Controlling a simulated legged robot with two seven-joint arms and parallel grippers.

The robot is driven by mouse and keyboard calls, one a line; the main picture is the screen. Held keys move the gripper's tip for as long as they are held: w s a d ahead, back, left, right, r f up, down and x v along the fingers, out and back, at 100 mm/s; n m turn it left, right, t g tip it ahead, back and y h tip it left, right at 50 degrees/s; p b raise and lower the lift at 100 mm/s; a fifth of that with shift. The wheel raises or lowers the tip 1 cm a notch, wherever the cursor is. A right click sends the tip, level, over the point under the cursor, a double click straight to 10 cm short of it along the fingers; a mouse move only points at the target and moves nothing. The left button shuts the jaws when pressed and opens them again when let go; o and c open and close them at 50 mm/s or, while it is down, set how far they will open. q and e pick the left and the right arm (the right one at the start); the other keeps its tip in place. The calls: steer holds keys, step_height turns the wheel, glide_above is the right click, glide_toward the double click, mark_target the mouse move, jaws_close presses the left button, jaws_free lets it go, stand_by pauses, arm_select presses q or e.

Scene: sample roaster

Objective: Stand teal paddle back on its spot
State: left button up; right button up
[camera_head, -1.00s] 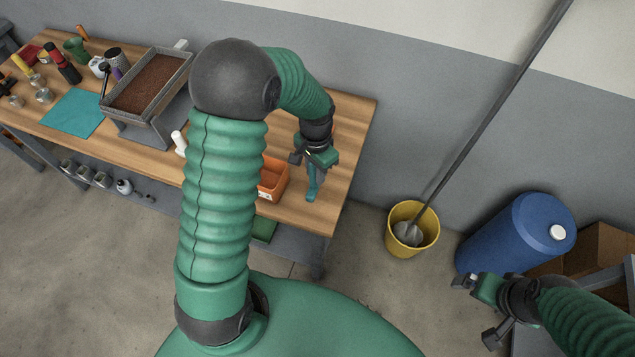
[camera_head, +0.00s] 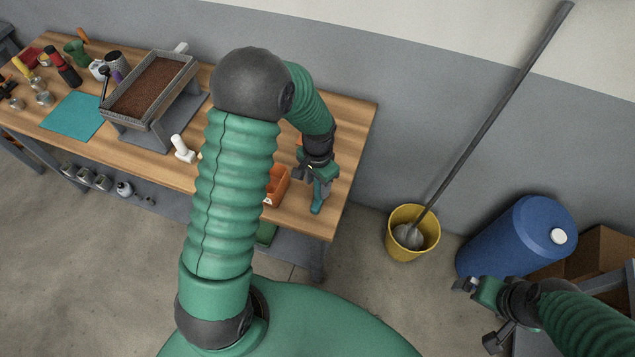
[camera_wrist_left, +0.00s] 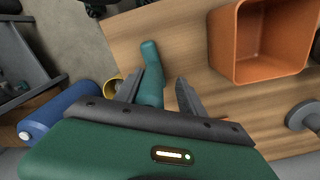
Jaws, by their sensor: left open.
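The teal paddle (camera_head: 318,197) is at the right end of the wooden table, to the right of the orange bin (camera_head: 275,188). My left gripper (camera_head: 318,175) is at the paddle and hides part of it in the head view. In the left wrist view the teal paddle (camera_wrist_left: 150,62) shows just beyond my left gripper (camera_wrist_left: 168,88), whose fingers are apart. The paddle's lower part runs behind the left finger there; I cannot tell whether it touches. I cannot make out its spot. My right gripper (camera_head: 476,312) is open and empty, off the table at the right.
The orange bin (camera_wrist_left: 238,45) is close beside my left gripper. A white-handled item (camera_head: 183,150), a tray of brown beans (camera_head: 150,88) and a teal mat (camera_head: 73,116) are further left.

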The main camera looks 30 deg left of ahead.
arm_select(q)
steer(key=shift+d+r, duration=0.15)
steer(key=shift+d, duration=0.2)
steer(key=shift+d+r, duration=0.1)
steer(key=shift+r, duration=0.25)
steer(key=r, duration=1)
steer(key=shift+a+r, duration=0.25)
steer(key=shift+r, duration=0.15)
steer(key=shift+d+r, duration=0.15)
steer(key=shift+r, duration=0.15)
steer(key=s+d+f+n+t, duration=0.1)
steer(key=s+d+n+t, duration=0.1)
steer(key=s+d, duration=0.5)
steer(key=s+n, duration=0.1)
steer(key=s, duration=0.1)
steer(key=shift+s+f+t, duration=0.4)
steer(key=shift+s+d+r, duration=0.1)
steer(key=shift+s, duration=0.1)
steer(key=shift+w+d, duration=0.1)
